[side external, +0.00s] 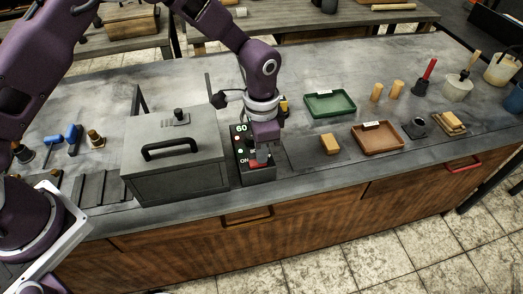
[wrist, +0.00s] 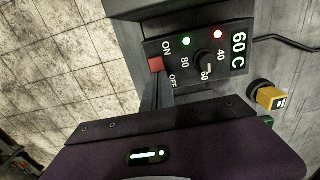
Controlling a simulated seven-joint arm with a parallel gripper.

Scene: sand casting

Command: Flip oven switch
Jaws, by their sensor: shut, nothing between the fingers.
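The oven (side external: 172,163) is a grey metal box with a black handle on its lid, left of centre on the bench. Its dark control panel (side external: 241,148) stands at its right side and reads 60. In the wrist view the panel (wrist: 195,75) shows a dial (wrist: 207,63), a lit green light, a lit red light and a 60 C readout. The red switch (wrist: 156,64) sits between the ON and OFF labels; it also shows in the side view (side external: 258,163). My gripper (side external: 262,158) is shut and empty, pointing down at the switch. Whether its tips touch it I cannot tell.
A green tray (side external: 330,104) and a brown tray (side external: 378,138) lie to the right, with a yellow block (side external: 330,144) between the panel and the brown tray. Several tools and pots stand farther right. A yellow-and-black item (wrist: 268,97) is close to the panel.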

